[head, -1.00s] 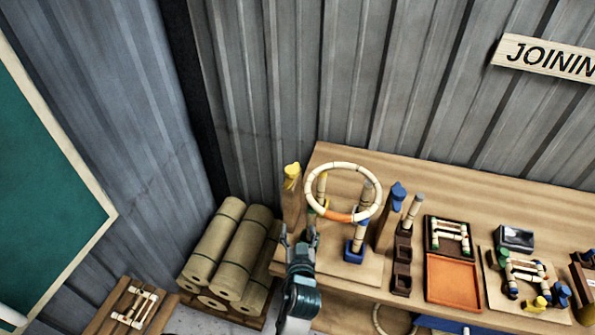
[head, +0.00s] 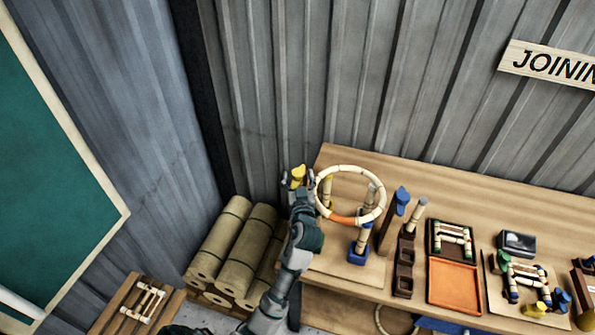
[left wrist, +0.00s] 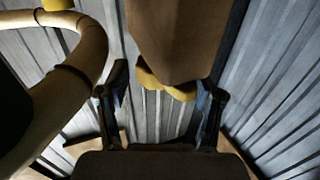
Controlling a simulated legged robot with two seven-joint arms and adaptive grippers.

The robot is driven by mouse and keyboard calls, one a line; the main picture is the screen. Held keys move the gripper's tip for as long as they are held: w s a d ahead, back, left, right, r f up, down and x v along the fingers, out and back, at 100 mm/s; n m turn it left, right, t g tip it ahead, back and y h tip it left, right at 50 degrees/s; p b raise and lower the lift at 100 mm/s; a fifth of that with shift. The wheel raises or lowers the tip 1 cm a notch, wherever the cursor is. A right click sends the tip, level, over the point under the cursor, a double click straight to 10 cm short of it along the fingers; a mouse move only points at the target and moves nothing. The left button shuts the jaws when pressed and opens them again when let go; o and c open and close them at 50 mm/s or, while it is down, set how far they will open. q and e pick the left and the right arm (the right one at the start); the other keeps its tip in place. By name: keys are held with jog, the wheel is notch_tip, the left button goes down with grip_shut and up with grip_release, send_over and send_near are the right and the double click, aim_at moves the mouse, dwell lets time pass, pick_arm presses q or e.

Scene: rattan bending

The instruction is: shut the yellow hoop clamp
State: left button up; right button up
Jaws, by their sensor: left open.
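The yellow hoop clamp (head: 298,173) sits on top of a wooden post at the left end of the bench. In the left wrist view the yellow clamp (left wrist: 163,86) shows at the post's end, between my fingers. My left gripper (head: 298,184) is open around or just in front of the clamp; contact cannot be told. Its fingers (left wrist: 157,103) stand apart on both sides. The pale ring hoop (head: 348,168), with an orange section, is just right of the gripper and also fills the left side of the wrist view (left wrist: 84,62). My right gripper is out of view.
A blue clamp (head: 402,195) on a post stands right of the hoop. A blue-based support (head: 358,252) is under the hoop. An orange tray (head: 454,286) and other fixtures lie further right.

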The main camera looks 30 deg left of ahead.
pick_arm(q)
jog(key=shift+x, duration=0.85)
jog(key=shift+w+d, duration=0.1)
jog(key=shift+d, duration=0.05)
jog(key=shift+c, duration=0.2)
